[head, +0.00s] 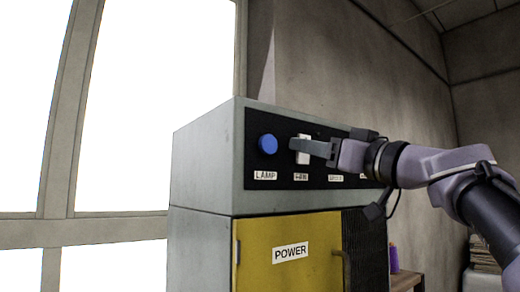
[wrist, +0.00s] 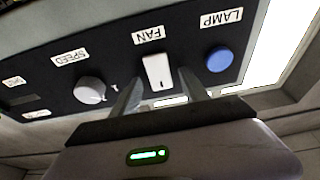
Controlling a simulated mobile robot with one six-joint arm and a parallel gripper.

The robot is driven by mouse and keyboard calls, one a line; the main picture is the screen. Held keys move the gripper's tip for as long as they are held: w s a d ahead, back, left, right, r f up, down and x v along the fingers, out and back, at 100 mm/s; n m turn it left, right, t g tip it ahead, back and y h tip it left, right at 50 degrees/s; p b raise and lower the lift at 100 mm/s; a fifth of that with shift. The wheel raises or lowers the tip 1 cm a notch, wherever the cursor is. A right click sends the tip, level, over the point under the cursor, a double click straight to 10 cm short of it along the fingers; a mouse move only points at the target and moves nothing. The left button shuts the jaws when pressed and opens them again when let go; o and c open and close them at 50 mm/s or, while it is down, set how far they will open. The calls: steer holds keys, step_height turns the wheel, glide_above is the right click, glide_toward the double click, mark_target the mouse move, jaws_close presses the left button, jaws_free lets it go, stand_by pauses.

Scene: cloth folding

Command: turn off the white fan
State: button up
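The white fan itself is not in view. A white rocker switch labelled FAN (head: 302,156) is on the black panel, partly hidden in the head view by my gripper (head: 308,146). In the wrist view the FAN switch (wrist: 157,71) shows in full. My gripper (wrist: 159,82) is open and empty, with one finger to each side of the switch's lower end. The fingertips are close to the panel; I cannot tell whether they touch it.
A round blue LAMP button (head: 268,144) is left of the switch in the head view. A grey SPEED knob (wrist: 89,89) is on its other side. A yellow POWER door (head: 285,262) with a handle is below the panel. A bright window stands at the left.

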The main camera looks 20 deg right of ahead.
steer(key=shift+s, duration=0.1)
steer(key=b+v, duration=0.6)
steer(key=v, duration=1.1)
steer(key=shift+s+d, duration=0.1)
